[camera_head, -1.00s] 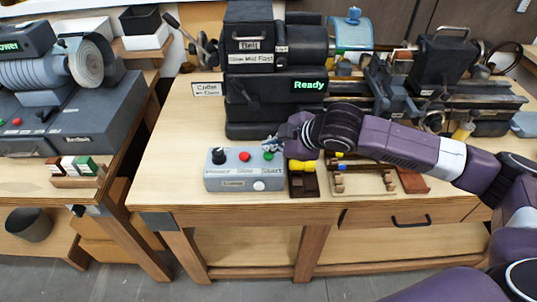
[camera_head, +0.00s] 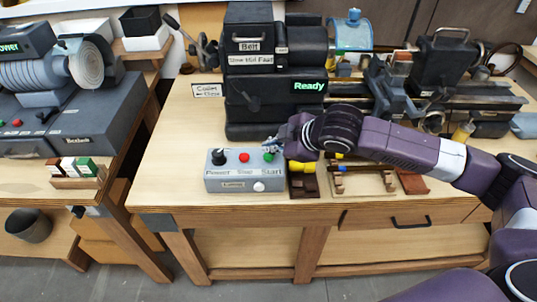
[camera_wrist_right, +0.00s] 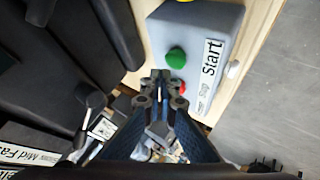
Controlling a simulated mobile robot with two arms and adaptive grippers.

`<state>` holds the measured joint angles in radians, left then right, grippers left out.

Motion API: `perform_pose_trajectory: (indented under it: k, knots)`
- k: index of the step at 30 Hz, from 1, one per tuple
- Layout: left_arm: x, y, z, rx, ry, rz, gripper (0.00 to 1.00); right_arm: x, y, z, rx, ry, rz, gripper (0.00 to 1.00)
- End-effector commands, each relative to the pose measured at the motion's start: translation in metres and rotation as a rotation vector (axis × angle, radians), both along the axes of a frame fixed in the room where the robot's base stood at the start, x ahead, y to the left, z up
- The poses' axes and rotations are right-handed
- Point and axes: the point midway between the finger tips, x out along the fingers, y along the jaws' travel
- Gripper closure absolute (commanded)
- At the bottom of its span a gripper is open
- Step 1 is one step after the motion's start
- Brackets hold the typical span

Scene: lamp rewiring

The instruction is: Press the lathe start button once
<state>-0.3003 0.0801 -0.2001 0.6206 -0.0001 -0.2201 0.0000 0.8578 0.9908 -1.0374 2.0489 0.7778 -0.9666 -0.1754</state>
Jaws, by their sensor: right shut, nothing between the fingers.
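The grey control box (camera_head: 225,184) stands at the front of the lathe bench. On its top are a black knob (camera_head: 218,157), a red button (camera_head: 244,157) and the green start button (camera_head: 268,156). My right gripper (camera_head: 271,146) is shut and empty, just behind the green button. In the right wrist view the shut fingertips (camera_wrist_right: 162,80) appear close beside the green button (camera_wrist_right: 176,58), next to the "Start" label (camera_wrist_right: 211,57). I cannot tell whether they touch it. The lathe's display (camera_head: 309,86) reads "Ready". My left gripper is not in view.
The dark lathe headstock (camera_head: 250,110) rises close behind the box. Right of the box are a dark holder with a yellow piece (camera_head: 303,167) and a wooden rack (camera_head: 350,185). Another bench with a grinder (camera_head: 85,62) is at the left. Bare bench top lies left of the box.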

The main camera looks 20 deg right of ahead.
Motion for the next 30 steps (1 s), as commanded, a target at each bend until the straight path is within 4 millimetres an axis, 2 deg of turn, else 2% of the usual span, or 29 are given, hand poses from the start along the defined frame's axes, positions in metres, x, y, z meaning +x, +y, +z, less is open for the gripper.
perform_pose_trajectory:
  k: [30]
  knots:
    - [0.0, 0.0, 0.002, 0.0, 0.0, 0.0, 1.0, 0.0, 0.0, -0.011, 0.0, 0.0, 0.0, 1.0]
